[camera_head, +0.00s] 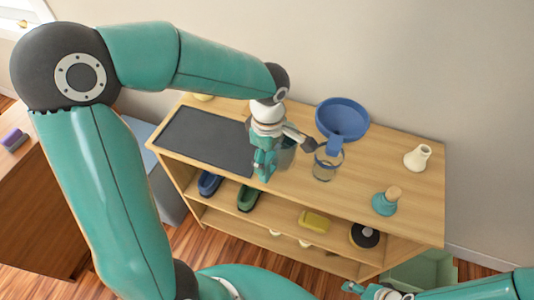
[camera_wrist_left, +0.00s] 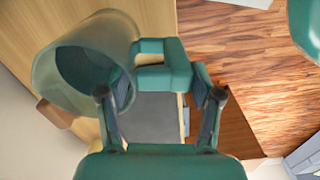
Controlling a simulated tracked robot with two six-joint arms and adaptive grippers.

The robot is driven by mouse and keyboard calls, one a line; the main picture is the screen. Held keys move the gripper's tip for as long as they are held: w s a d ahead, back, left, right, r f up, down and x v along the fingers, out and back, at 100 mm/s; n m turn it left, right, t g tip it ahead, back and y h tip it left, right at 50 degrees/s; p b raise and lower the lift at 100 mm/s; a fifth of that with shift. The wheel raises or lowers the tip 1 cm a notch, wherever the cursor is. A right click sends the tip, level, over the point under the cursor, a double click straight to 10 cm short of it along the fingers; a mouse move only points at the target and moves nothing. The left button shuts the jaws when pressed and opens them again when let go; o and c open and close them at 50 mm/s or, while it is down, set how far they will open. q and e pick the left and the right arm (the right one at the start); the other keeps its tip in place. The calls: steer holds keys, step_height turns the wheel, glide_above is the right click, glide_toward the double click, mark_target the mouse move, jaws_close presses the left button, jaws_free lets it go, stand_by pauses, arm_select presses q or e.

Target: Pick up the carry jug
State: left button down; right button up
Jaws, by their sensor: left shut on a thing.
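The carry jug (camera_head: 286,155) is a translucent grey-green vessel with a teal handle. In the head view it is partly hidden behind my left gripper (camera_head: 265,172), above the right side of the dark mat. In the left wrist view the jug (camera_wrist_left: 85,65) has its wide mouth towards the camera, and its square teal handle (camera_wrist_left: 165,68) is between the fingers of my left gripper (camera_wrist_left: 160,105), which is shut on it. I cannot tell whether the jug's base touches the shelf top. My right gripper (camera_head: 372,291) is at the bottom right edge, its fingers unclear.
A white vase (camera_head: 417,158) and a teal bottle with a stopper (camera_head: 385,203) are farther right. The dark mat (camera_head: 205,140) lies bare at left. Dishes sit on the lower shelf.

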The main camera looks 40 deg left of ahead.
arm_select(q)
step_height(320, 180, up, 20)
steer(key=p, duration=0.1)
stand_by(0.4)
steer(key=c, duration=0.7)
jaws_free()
steer(key=shift+c, duration=0.2)
jaws_close()
